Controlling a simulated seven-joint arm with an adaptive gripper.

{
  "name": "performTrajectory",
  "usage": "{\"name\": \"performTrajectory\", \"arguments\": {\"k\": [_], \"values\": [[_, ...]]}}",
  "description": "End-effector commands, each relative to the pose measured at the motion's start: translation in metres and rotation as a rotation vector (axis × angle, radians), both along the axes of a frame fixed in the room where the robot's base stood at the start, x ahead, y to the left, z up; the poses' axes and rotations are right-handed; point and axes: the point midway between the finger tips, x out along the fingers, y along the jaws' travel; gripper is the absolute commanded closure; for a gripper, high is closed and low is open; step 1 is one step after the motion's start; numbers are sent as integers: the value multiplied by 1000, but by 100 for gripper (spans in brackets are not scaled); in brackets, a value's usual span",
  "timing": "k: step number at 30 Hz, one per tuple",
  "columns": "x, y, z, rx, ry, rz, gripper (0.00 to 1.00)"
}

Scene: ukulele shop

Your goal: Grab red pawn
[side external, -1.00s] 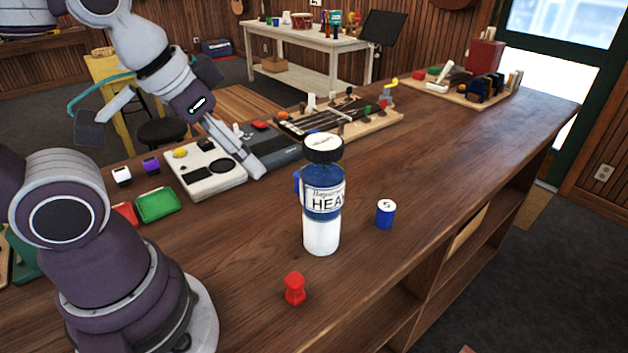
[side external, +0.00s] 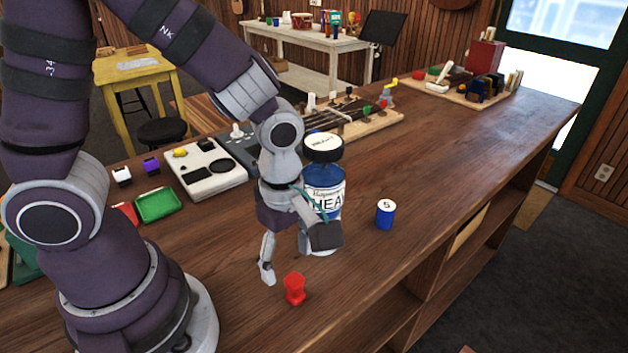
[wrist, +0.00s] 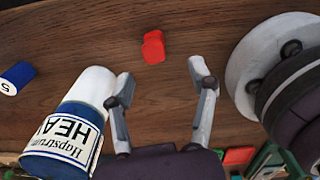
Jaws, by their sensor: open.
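The red pawn (side external: 294,289) stands upright on the wooden counter near its front edge. In the wrist view the red pawn (wrist: 153,47) lies beyond and between the fingertips, closer to the left one, with nothing touching it. My gripper (side external: 293,265) is open and empty, pointing down just behind and above the pawn in the side view. Its two spread fingers also show in the wrist view (wrist: 160,72).
A blue and white bottle (side external: 322,188) with a black cap stands right behind my gripper, partly hidden by it and close to one finger. A small blue cylinder (side external: 385,215) stands to the right. The counter (side external: 420,180) around the pawn is clear.

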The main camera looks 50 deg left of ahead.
Motion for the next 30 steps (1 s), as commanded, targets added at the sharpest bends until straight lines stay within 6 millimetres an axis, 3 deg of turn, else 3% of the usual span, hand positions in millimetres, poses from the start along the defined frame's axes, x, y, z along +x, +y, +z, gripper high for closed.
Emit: {"name": "performTrajectory", "arguments": {"k": [12, 21, 30], "values": [[7, -1, -59, 2, 2, -1, 43], [7, -1, -65, 0, -3, -1, 43], [7, -1, -65, 0, -2, -2, 82]]}}
